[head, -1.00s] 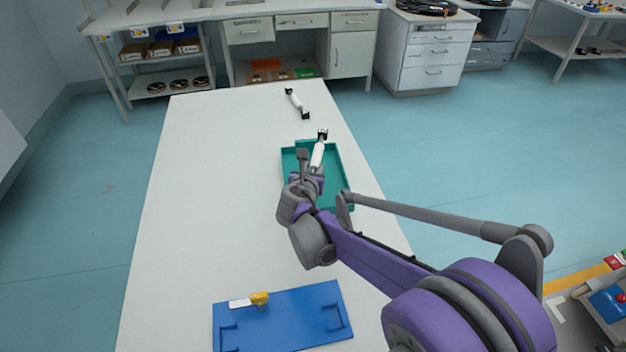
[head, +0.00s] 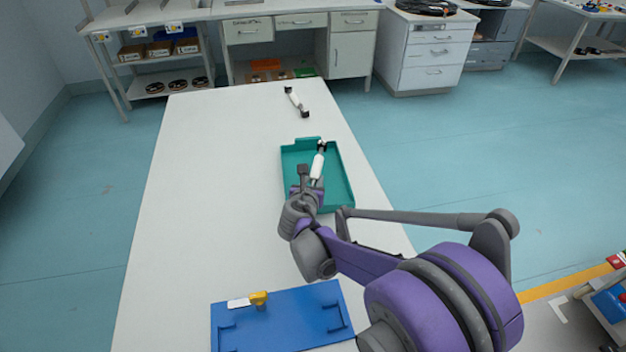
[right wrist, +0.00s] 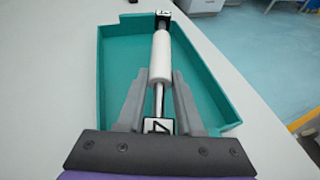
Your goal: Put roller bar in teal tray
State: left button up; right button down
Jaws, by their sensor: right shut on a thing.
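The teal tray (head: 336,186) lies on the white table; it fills much of the right wrist view (right wrist: 118,75). A roller bar (head: 317,166), a white roller on a metal shaft with black end blocks, is over the tray, lengthwise along it. My right gripper (head: 312,186) is shut on this bar near its close end; the right wrist view shows the white roller (right wrist: 161,60) between and beyond the grey fingers (right wrist: 159,95). I cannot tell whether the bar touches the tray floor. A second roller bar (head: 297,102) lies farther back on the table. My left gripper is not in view.
A blue board (head: 290,318) with a yellow-handled tool (head: 258,299) lies at the table's near end. The white table (head: 215,190) is clear left of the tray. Cabinets (head: 352,48) and a shelf rack stand behind the table.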

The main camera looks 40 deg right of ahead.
jog(key=c, duration=0.6)
grip_release()
jog(key=shift+o, duration=0.2)
jog(key=shift+r, duration=0.15)
jog(key=shift+r+p, duration=0.45)
jog(key=shift+p, duration=0.1)
jog(key=p+v, duration=0.1)
jog(key=v, duration=1.1)
jog(key=shift+p, duration=0.3)
